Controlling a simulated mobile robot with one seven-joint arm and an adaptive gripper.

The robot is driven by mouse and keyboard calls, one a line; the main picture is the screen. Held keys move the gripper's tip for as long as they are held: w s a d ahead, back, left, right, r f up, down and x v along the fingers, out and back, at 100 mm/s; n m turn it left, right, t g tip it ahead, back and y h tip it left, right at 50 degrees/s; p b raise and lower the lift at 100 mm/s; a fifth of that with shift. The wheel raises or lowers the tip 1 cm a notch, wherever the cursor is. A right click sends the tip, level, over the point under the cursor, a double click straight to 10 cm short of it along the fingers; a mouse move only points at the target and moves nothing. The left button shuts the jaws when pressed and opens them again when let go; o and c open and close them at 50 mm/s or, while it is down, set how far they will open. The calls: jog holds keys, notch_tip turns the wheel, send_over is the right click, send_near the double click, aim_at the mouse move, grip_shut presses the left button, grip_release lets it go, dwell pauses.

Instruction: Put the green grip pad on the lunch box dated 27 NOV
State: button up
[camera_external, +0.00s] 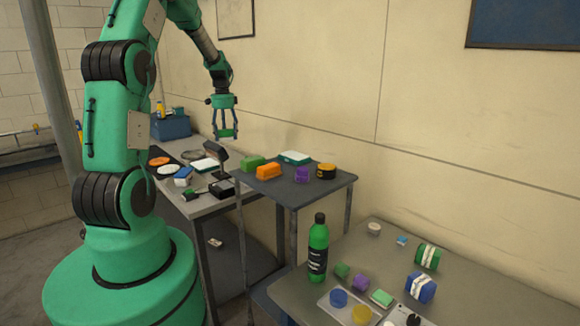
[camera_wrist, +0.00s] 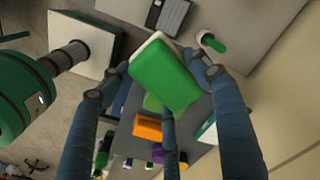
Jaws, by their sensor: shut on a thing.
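My gripper (camera_external: 225,130) hangs high above the tables at the back. It is shut on the green grip pad (camera_wrist: 168,77), a green block with a pale edge in the wrist view. In the external view the pad is a small green patch between the fingertips. On the front right table lie a green box with a white band (camera_external: 427,256) and a blue box with a white band (camera_external: 421,288), possibly the lunch boxes. No date is readable, so I cannot tell which is 27 NOV. Both are far from my gripper.
A raised small table (camera_external: 290,190) holds green, orange (camera_external: 268,172), purple and black-yellow items and a white-topped one. A green bottle (camera_external: 318,248) stands upright on the front table (camera_external: 465,290). The left table is cluttered. The wall is close behind.

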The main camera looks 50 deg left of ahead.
jog(key=s+a+n+p, duration=0.25)
jog(key=s+a, duration=0.45)
jog(key=s, duration=0.4)
jog(key=s+a+n+p, duration=0.1)
jog(key=s+a+n, duration=0.2)
jog(key=s+a, duration=0.65)
notch_tip(320, 180, down, 18)
jog(key=s+d, duration=0.1)
jog(key=shift+s+d, duration=0.15)
jog(key=shift+d, duration=0.25)
jog(key=shift+a+r+m, duration=0.1)
jog(key=shift+m, duration=0.15)
jog(key=p, duration=0.3)
send_over(182, 175)
jog(key=shift+s+d+f, duration=0.15)
jog(key=shift+d+f, duration=0.05)
jog(key=shift+f, duration=0.5)
jog(key=shift+f, duration=0.1)
jog(key=shift+f, duration=1.7)
jog(key=shift+f, duration=0.15)
